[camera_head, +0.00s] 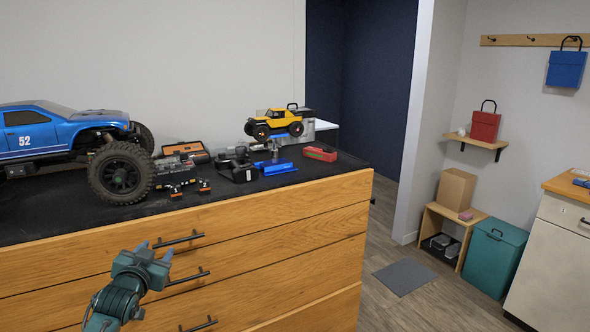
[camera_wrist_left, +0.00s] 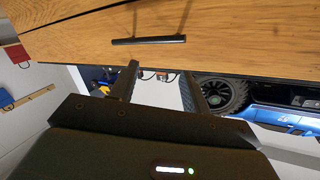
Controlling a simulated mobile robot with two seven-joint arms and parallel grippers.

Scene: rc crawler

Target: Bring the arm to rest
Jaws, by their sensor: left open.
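My left gripper (camera_head: 152,256) is in the lower left of the head view, in front of the wooden drawer chest (camera_head: 270,235), near the upper drawer handles. Its fingers are apart with nothing between them. In the left wrist view the two dark fingers (camera_wrist_left: 160,85) are spread, with a drawer handle (camera_wrist_left: 148,40) above them in the picture. I cannot tell whether a finger touches the drawer front. My right gripper is in neither view.
The chest's black top carries a large blue truck (camera_head: 60,135), a small yellow crawler (camera_head: 276,122), a blue tool (camera_head: 275,166) and a red item (camera_head: 320,153). Bar handles (camera_head: 180,239) stick out from the drawers. Open floor (camera_head: 385,300) lies right of the chest, with a grey mat (camera_head: 405,276).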

